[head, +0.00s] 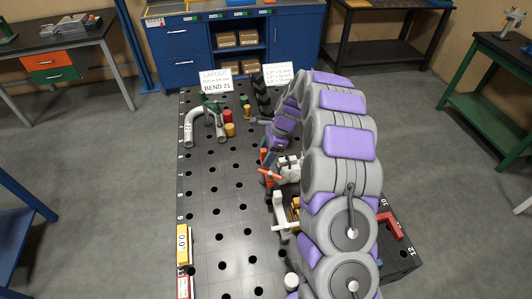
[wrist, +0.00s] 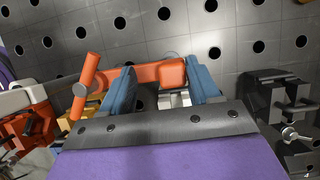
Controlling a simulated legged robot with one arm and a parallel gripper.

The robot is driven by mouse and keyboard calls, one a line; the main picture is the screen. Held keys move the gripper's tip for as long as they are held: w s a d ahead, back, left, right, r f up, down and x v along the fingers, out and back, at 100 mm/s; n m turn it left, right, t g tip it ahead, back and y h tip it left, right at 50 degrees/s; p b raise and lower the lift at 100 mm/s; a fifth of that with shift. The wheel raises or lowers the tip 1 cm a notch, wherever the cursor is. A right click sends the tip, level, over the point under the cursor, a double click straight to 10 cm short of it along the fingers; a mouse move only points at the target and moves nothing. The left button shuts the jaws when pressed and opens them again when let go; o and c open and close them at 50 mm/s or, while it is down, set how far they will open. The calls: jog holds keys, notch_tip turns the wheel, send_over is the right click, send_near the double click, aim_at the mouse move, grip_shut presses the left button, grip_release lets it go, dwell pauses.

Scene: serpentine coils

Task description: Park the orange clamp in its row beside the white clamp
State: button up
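The orange clamp (wrist: 172,73) lies across the upper middle of the wrist view, its bar handle (wrist: 88,75) to the left. In the head view the orange clamp (head: 270,174) shows in part at the table's middle right. My gripper (wrist: 165,82) has two blue fingers set wide apart, with the clamp's body at their tips. A gap shows between the fingers, and I see no firm grip. In the head view my gripper is mostly hidden by the arm and clamps. The white clamp (head: 282,215) stands nearer the camera than the orange one.
My grey and purple arm covers the table's right side. The black perforated table (head: 215,210) has free room at centre left. Bent pipe (head: 195,125), red and yellow cylinders (head: 229,122) stand at the back left. A yellow block (head: 184,245) lies front left, a red clamp (head: 391,225) front right.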

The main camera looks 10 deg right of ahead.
jog(key=shift+w+d+r, duration=0.15)
jog(key=shift+d+r, duration=0.05)
jog(key=shift+r, duration=0.35)
jog(key=p+v, duration=0.1)
jog(key=v, duration=1.5)
jog(key=shift+p, duration=0.35)
